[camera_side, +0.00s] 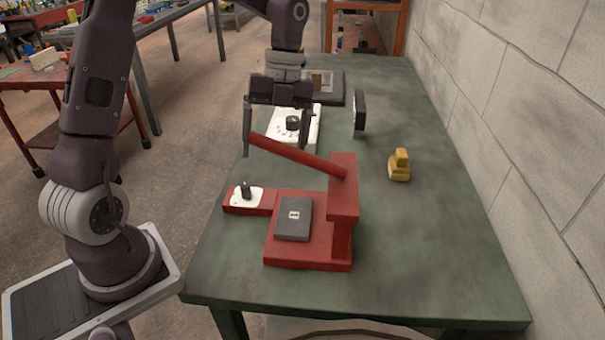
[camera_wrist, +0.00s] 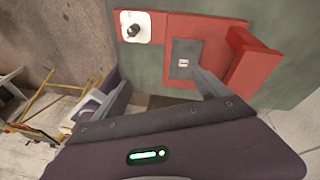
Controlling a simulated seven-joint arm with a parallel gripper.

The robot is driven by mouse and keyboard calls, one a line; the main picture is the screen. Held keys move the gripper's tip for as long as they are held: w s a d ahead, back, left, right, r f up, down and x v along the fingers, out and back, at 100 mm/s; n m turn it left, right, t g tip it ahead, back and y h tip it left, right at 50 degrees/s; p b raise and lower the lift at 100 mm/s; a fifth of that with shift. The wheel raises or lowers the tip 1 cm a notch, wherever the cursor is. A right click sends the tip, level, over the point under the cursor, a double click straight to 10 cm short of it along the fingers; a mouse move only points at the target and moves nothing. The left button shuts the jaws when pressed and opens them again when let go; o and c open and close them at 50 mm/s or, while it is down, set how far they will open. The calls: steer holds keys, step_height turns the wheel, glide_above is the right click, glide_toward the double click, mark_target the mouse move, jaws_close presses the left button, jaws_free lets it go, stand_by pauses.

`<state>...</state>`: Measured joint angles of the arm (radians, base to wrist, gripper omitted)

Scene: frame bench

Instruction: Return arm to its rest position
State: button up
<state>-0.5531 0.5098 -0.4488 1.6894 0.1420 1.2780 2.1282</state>
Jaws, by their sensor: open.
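My gripper (camera_side: 303,143) hangs over the green bench with its two dark fingers spread wide apart. Nothing is held between them. In the side view the fingers are above and behind the red frame (camera_side: 342,205), whose slanted red bar (camera_side: 300,156) appears between them; whether a finger touches the bar cannot be told. In the wrist view my gripper (camera_wrist: 160,92) shows open, with the red frame (camera_wrist: 205,27) beyond the fingers. A dark plate (camera_side: 293,220) lies on the frame's base, and a white plate with a black knob (camera_side: 246,192) sits on its left arm.
A yellow object (camera_side: 400,166) stands on the green bench (camera_side: 420,240) right of the frame. A white panel with a black dial (camera_side: 293,123) and a dark box (camera_side: 327,88) lie farther back. A block wall (camera_side: 520,100) bounds the right side. The bench's front right is clear.

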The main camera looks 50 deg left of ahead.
steer(key=s+d+r+n+t, duration=0.3)
steer(key=s+n, duration=0.5)
steer(key=n, duration=0.3)
steer(key=s+d+r+n+t+y, duration=0.1)
steer(key=s+d+r+n+t, duration=0.3)
steer(key=s+n, duration=0.5)
steer(key=r+n+t, duration=0.1)
steer(key=n, duration=0.2)
steer(key=shift+s+r+n+t, duration=0.3)
steer(key=shift+r+t, duration=0.1)
